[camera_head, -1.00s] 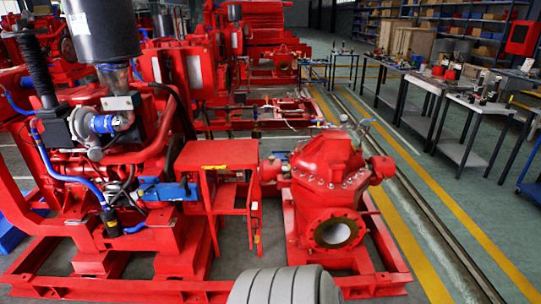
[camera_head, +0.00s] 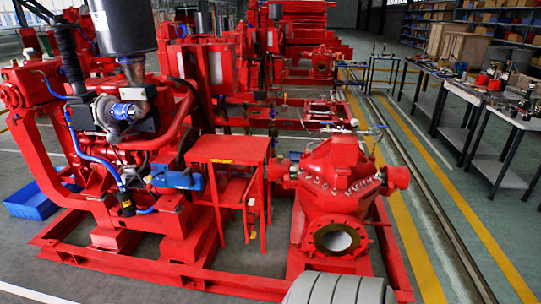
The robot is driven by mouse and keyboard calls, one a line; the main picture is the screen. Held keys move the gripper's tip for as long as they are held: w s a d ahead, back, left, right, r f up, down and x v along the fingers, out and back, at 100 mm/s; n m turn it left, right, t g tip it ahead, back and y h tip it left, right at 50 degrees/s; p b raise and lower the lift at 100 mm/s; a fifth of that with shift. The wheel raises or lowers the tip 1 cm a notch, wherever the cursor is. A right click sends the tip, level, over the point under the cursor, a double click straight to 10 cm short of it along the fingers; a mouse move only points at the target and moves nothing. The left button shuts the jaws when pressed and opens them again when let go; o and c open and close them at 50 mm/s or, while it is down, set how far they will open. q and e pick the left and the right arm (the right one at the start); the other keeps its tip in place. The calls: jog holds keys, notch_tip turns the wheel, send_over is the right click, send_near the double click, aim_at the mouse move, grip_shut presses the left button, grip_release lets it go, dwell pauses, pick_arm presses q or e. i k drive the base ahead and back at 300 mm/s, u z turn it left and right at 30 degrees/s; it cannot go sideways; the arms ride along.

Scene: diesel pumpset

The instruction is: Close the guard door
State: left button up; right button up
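The red guard (camera_head: 229,150) is a box-like frame with a flat top, between the diesel engine and the red pump. Its front is open below the top, and a smaller red panel (camera_head: 232,192), which looks like the guard door, shows there between the legs. The panel appears to stand ajar, but its hinge side and exact angle are hard to tell at this size. Neither of my grippers is in view.
The engine (camera_head: 118,112) with its hoses stands left of the guard, and the red pump (camera_head: 340,175) stands close on its right. The red base frame (camera_head: 150,277) runs along the floor in front. A blue crate (camera_head: 36,203) lies at far left. Workbenches (camera_head: 500,112) line the right.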

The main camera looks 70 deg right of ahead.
aim_at(247, 214)
jog(key=z, duration=2)
jog(key=i, duration=0.65)
jog(key=z, duration=0.05)
jog(key=k, duration=0.65)
jog(key=u, duration=0.75)
jog(key=i, duration=1.4)
